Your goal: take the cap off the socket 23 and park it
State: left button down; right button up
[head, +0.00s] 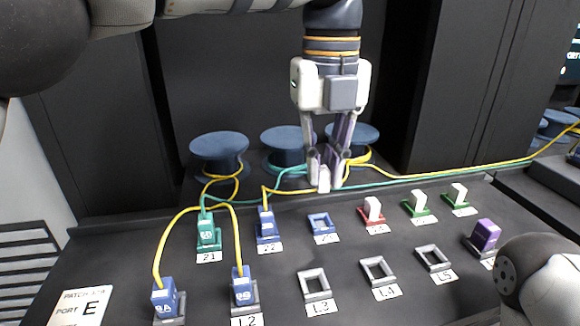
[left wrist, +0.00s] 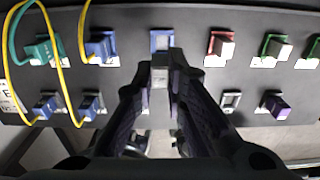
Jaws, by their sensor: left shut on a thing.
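My left gripper (head: 327,172) is shut on a white cap (head: 324,181) and holds it clear of the panel, behind the blue socket 23 (head: 322,226) in the head view. That socket's frame looks open, with no cap in it. In the left wrist view, the cap (left wrist: 160,76) sits between the fingertips (left wrist: 161,62), just in front of the blue socket (left wrist: 161,40). My right gripper is not in view; a rounded grey arm part shows at the lower right of the head view.
Teal plug (head: 208,230) and blue plug (head: 267,224) with cables fill sockets left of 23. White caps sit in the red socket (head: 373,215) and two green ones to the right. Front frames L3 (head: 314,285), L4 (head: 379,270) and L5 (head: 433,258) look empty. A purple block (head: 486,234) stands right.

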pick_arm(q)
jog(key=s+r+p, duration=0.1)
jog(key=s+p, duration=0.3)
jog(key=s, duration=0.7)
jog(key=f, duration=0.5)
jog(key=shift+a+f+b, duration=0.25)
jog(key=shift+a+b, duration=0.05)
jog(key=shift+f, duration=0.7)
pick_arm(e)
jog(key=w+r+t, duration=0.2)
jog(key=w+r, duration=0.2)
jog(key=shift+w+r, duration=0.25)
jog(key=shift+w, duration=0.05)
pick_arm(q)
jog(key=shift+f, duration=0.55)
jog(key=c, duration=1.6)
grip_release()
jog(key=shift+o, duration=0.2)
